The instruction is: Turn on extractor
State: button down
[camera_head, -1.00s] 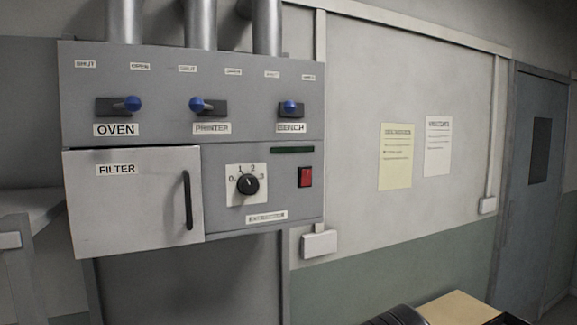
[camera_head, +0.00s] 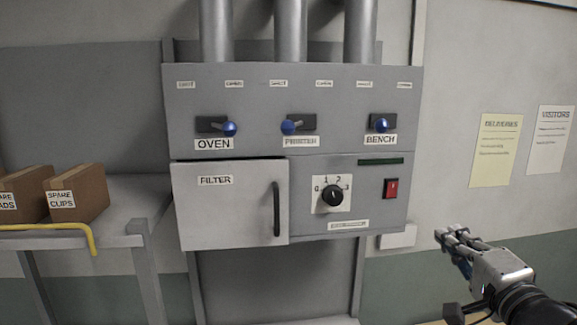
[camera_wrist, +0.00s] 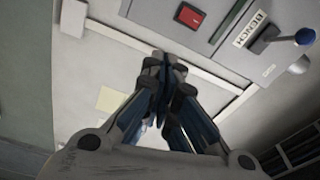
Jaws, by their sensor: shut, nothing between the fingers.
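The extractor panel (camera_head: 385,222) is a grey wall cabinet in the middle of the head view. It has a red rocker switch (camera_head: 391,188) at its lower right and a black rotary knob (camera_head: 336,195) on a white dial marked 0 to 3. The red switch also shows at the top of the wrist view (camera_wrist: 190,15). Blue-tipped levers sit above the labels OVEN (camera_head: 229,128), PRINTER (camera_head: 288,127) and BENCH (camera_head: 381,124). The filter door (camera_head: 228,218) is closed. My gripper (camera_head: 446,236) is shut and empty, right of and below the red switch, apart from the panel.
Cardboard boxes (camera_head: 78,193) stand on a shelf with a yellow bar (camera_head: 60,229) at the left. A white wall box (camera_head: 397,237) sits below the panel's right corner. Two notices (camera_head: 496,150) hang at the right. The space before the panel is clear.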

aim_at(392, 189)
jog(key=a+r+y, duration=0.1)
jog(key=s+a+r+m+t+y, duration=0.1)
jog(key=r, duration=0.1)
jog(key=shift+a+p, duration=0.2)
jog(key=shift+p, duration=0.15)
jog(key=shift+s, duration=0.1)
jog(key=w, duration=0.4)
jog(key=w+r, duration=0.1)
jog(key=w, duration=0.4)
jog(key=w+r, duration=0.1)
jog(key=w, duration=0.4)
jog(key=shift+a, duration=0.35)
jog(key=shift+r+p, duration=0.15)
jog(key=shift+p, duration=0.35)
